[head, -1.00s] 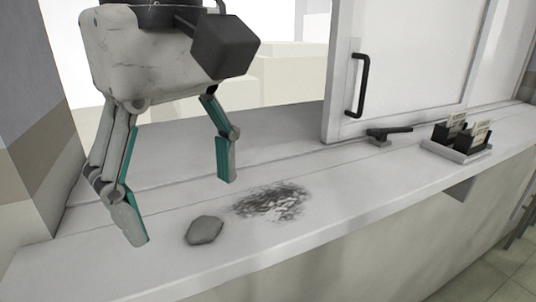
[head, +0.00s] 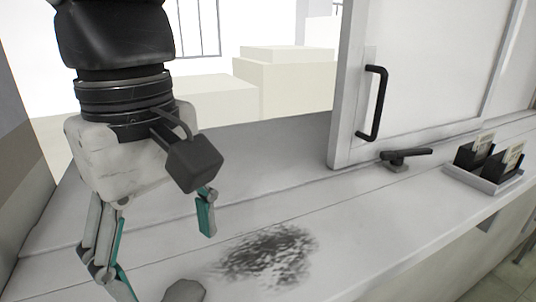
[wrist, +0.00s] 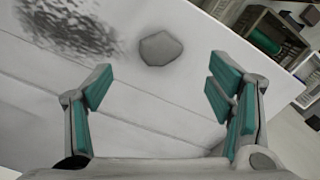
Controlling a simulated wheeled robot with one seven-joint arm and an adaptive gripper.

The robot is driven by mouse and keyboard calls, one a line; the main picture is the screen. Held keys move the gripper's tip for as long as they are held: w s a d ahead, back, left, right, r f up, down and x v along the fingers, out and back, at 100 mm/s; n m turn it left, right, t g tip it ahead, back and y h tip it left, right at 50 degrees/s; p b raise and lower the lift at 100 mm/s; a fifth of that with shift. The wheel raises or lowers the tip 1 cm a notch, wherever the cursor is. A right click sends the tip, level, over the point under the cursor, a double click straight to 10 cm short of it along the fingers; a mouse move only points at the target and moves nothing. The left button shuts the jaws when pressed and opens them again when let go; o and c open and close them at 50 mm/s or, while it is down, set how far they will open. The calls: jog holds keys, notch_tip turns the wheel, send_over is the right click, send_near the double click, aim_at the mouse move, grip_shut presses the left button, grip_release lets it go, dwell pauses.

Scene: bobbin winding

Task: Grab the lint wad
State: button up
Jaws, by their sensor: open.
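The lint wad (head: 184,291) is a small grey flattened lump on the white counter, cut by the bottom edge of the head view. In the wrist view the lint wad (wrist: 160,48) lies whole on the counter, ahead of the fingertips and roughly between their lines. My gripper (head: 165,250) is open and empty above the counter, with its fingers spread to either side. In the wrist view my gripper (wrist: 160,85) shows both teal-padded fingers wide apart, with nothing between them. The lower tip of the left finger is cut off in the head view.
A dark smudge (head: 266,256) marks the counter (head: 345,225) beside the wad. A white sliding panel with a black handle (head: 374,103) stands at the back right. A black latch-like piece (head: 405,156) and a tray with black card holders (head: 484,182) lie farther right. A wall bounds the left.

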aim_at(179, 296)
jog(key=shift+a+f+p, duration=0.1)
jog(key=shift+f+p, duration=0.4)
jog(key=shift+f, duration=3.05)
jog(key=c, duration=0.8)
